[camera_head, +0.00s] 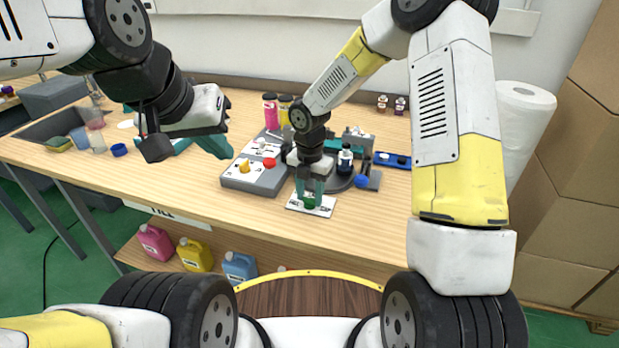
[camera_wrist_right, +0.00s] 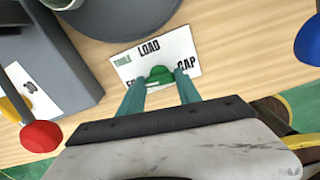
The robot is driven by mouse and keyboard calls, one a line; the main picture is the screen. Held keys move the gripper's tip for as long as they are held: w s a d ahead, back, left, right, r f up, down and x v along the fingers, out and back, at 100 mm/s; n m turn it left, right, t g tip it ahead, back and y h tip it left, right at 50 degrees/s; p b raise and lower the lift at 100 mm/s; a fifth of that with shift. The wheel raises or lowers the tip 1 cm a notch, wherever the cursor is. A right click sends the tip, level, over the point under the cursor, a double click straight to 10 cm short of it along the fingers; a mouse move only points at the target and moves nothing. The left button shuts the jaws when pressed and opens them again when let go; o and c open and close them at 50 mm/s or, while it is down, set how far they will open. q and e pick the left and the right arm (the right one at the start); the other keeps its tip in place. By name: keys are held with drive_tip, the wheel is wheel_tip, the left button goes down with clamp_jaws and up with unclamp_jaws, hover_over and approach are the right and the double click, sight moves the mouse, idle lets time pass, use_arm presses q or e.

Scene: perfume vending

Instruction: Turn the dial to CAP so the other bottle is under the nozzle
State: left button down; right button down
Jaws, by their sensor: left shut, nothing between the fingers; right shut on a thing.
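The green dial (camera_head: 309,204) sits on a white card (camera_head: 325,209) at the table's front edge. In the right wrist view the dial (camera_wrist_right: 158,75) is on the card (camera_wrist_right: 182,43), with LOAD at its far side, CAP at right and a partly hidden label at left. My right gripper (camera_wrist_right: 160,92) is shut on the dial from above; its pointing direction is unclear. The grey turntable (camera_head: 340,183) lies behind it, with a dark bottle (camera_head: 345,160) at its right; my right arm hides part of it. My left gripper (camera_head: 215,140) is shut and empty, above the table at left.
A blue round cap (camera_head: 361,181) is at right. Pink and yellow bottles (camera_head: 270,108) stand behind. Bare table lies between the left gripper and the front edge.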

drive_tip(key=m, duration=0.9)
drive_tip(key=shift+m, duration=0.4)
drive_tip(key=m, duration=0.4)
drive_tip(key=shift+m, duration=0.3)
drive_tip(key=m, duration=0.4)
drive_tip(key=shift+m, duration=0.3)
drive_tip(key=m, duration=1.1)
drive_tip(key=shift+m, duration=2.1)
